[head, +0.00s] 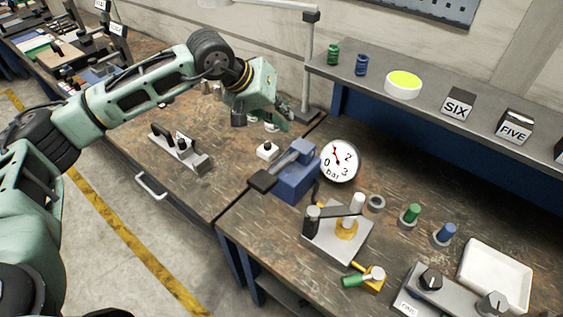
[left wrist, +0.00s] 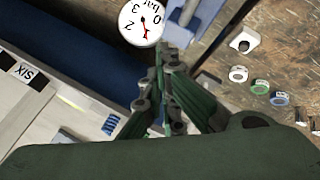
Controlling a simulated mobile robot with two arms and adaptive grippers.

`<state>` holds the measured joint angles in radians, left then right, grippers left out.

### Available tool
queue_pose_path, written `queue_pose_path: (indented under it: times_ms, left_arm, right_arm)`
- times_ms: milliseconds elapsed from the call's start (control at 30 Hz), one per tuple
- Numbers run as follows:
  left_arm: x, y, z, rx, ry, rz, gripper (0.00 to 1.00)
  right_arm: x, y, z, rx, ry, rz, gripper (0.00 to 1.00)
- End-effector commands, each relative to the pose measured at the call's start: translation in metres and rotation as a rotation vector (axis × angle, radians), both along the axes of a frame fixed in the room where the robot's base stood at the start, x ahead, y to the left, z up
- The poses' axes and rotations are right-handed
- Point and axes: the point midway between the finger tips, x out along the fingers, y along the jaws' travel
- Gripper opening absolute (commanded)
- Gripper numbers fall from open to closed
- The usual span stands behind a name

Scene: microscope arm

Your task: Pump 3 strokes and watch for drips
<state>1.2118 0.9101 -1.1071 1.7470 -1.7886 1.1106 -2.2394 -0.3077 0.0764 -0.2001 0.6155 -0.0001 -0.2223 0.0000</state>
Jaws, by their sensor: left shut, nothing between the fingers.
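The blue hand pump (head: 297,178) stands near the left edge of the right bench. Its grey lever with a black grip (head: 262,181) slopes down to the left. The round pressure gauge (head: 340,161) stands beside it; its red needle points up and left, between 0 and 2. The gauge also shows in the left wrist view (left wrist: 141,22). My left gripper (head: 287,121) is shut and empty, above and behind the pump, apart from the lever. Its closed fingers show in the left wrist view (left wrist: 164,62). My right gripper is not in view. No drips are visible.
A grey plate fixture with a yellow ring (head: 347,230) and a green-handled yellow valve (head: 364,278) stand in front of the pump. A white tray (head: 495,275) lies at the right. A shelf (head: 430,100) runs behind; a lamp post (head: 308,60) rises behind my gripper.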

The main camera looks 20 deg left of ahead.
Motion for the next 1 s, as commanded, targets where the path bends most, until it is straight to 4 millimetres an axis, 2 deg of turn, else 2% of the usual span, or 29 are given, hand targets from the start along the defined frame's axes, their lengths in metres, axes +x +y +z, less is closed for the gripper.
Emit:
queue_pose_path:
  times_ms: [267, 633, 700, 833, 1000]
  left_arm:
    - [-0.002, 0.001, -0.014, -0.001, 0.002, 0.001, 0.0]
    - [-0.009, 0.003, -0.065, -0.001, 0.004, 0.001, 0.0]
    - [-0.009, 0.003, -0.077, -0.002, 0.001, 0.001, 0.0]
    - [-0.011, 0.004, -0.086, -0.002, 0.001, 0.001, 0.0]
    - [-0.011, 0.004, -0.088, -0.002, 0.0, 0.002, 0.0]
  right_arm:
    - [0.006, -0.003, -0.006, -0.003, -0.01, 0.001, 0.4]
    - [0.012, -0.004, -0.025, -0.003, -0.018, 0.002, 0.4]
    - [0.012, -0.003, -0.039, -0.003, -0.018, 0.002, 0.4]
    - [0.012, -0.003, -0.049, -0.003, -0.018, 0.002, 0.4]
    - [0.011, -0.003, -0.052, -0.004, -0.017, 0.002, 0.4]
